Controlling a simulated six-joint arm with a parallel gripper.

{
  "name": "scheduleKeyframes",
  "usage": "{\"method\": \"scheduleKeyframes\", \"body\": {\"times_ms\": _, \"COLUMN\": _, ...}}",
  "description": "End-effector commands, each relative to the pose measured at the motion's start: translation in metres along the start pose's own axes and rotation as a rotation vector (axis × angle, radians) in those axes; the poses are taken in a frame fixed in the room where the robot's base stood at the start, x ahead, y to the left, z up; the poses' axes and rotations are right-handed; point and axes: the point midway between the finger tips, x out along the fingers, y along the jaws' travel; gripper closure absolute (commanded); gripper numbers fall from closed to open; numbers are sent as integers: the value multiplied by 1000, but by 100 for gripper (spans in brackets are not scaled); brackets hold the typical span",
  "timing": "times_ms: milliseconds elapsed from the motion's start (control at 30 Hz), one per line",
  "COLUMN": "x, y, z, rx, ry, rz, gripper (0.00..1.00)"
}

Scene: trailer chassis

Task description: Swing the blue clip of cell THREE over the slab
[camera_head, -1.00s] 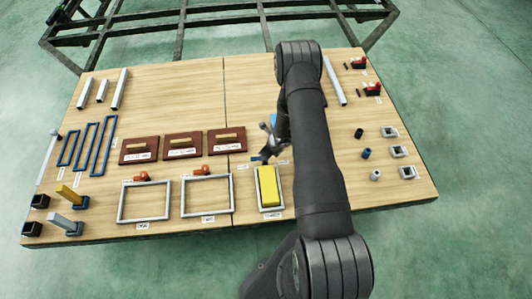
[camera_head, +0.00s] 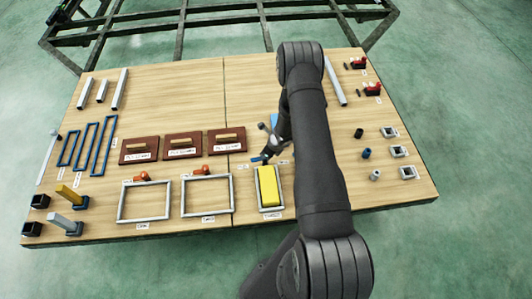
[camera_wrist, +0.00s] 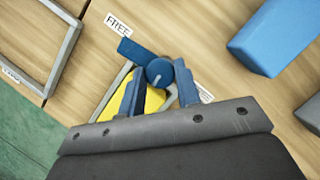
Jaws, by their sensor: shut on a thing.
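The blue clip (camera_head: 258,159) of cell THREE sits at the far end of that cell. In the wrist view the clip (camera_wrist: 133,51) has a flat arm and a round pivot, and its arm points away from the slab toward a label reading FREE. The yellow slab (camera_head: 267,186) lies inside the grey frame of cell THREE (camera_head: 282,203); in the wrist view the slab (camera_wrist: 112,103) is partly hidden by a finger. My gripper (camera_wrist: 160,80) is shut on the clip at its pivot end, with one finger on each side. In the head view my gripper (camera_head: 268,152) is partly hidden.
Two empty grey frames (camera_head: 171,202) (camera_head: 233,193) with orange clips stand to the left. Brown boards with handles (camera_head: 183,152) lie behind them. A blue block (camera_wrist: 275,38) is close to my gripper at the right in the wrist view. Small parts lie at the table's right.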

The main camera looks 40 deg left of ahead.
Motion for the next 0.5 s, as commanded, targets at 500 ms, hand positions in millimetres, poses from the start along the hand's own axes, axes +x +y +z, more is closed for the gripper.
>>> {"method": "scheduleKeyframes", "body": {"times_ms": 500, "x": 0, "y": -3, "z": 0, "rx": -426, "ry": 0, "rz": 177, "gripper": 92}}
